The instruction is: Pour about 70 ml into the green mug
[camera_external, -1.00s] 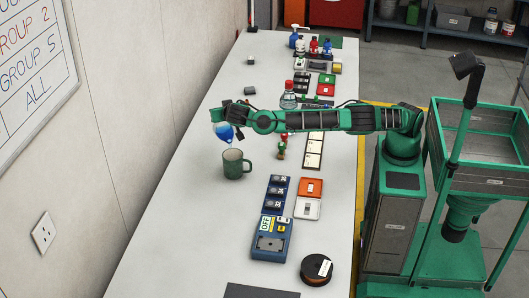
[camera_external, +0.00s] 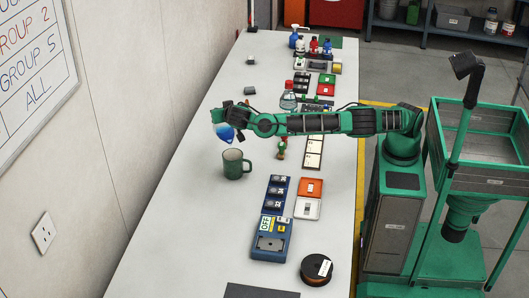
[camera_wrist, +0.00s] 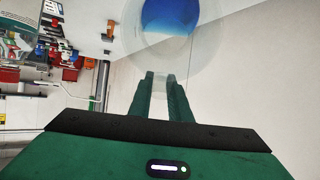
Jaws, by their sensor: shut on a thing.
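The green mug (camera_external: 233,167) stands upright on the white table (camera_external: 200,215) in the external view, its handle to the right. My gripper (camera_wrist: 160,84) is shut on a clear vessel with blue liquid (camera_wrist: 168,20), which the wrist view shows just beyond the fingertips. In the external view the vessel (camera_external: 225,132) is tilted, held above the mug and slightly to its left. I cannot make out a stream between the vessel and the mug. The inside of the mug is too small to read.
A bottle with a red cap (camera_external: 288,98) and a small red and green figure (camera_external: 281,148) stand beyond and beside my arm. A blue device (camera_external: 271,240) and a dark spool (camera_external: 316,269) lie nearer. The table left of the mug is clear up to the wall.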

